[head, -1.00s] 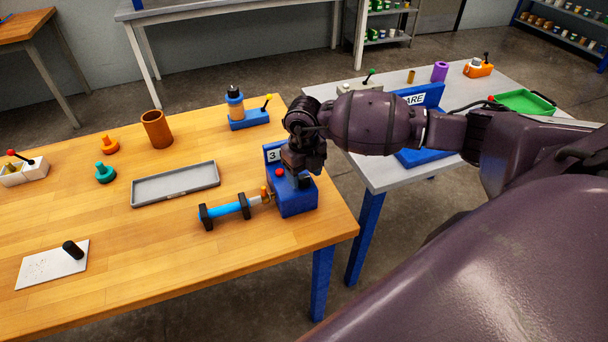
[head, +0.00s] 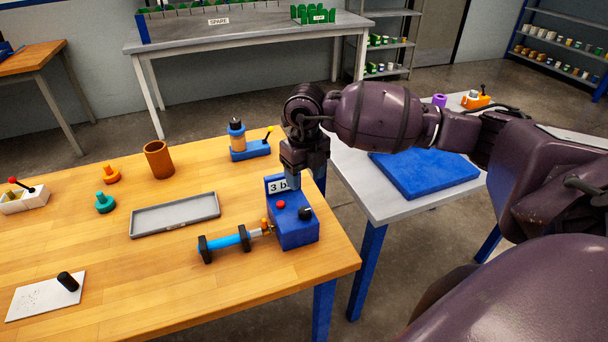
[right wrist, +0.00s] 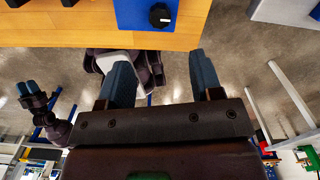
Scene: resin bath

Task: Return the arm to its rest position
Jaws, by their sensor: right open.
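My right arm reaches in from the right in the head view. Its right gripper (head: 292,178) points down just behind and above the blue box (head: 295,230) marked "3 b", which has a red button and a black knob. In the right wrist view the right gripper's two blue fingers (right wrist: 160,75) are spread apart with nothing held between them. The box's black knob (right wrist: 159,15) shows at the top there. What seems to be my left gripper (right wrist: 30,92) shows small at the left of that view; its jaw gap is unclear. It is not in the head view.
The wooden table (head: 130,270) carries a grey tray (head: 175,213), a blue cylinder on black stands (head: 224,243), a brown cup (head: 159,160) and a bottle on a blue base (head: 237,137). A grey table with a blue slab (head: 425,174) stands to the right, beyond a floor gap.

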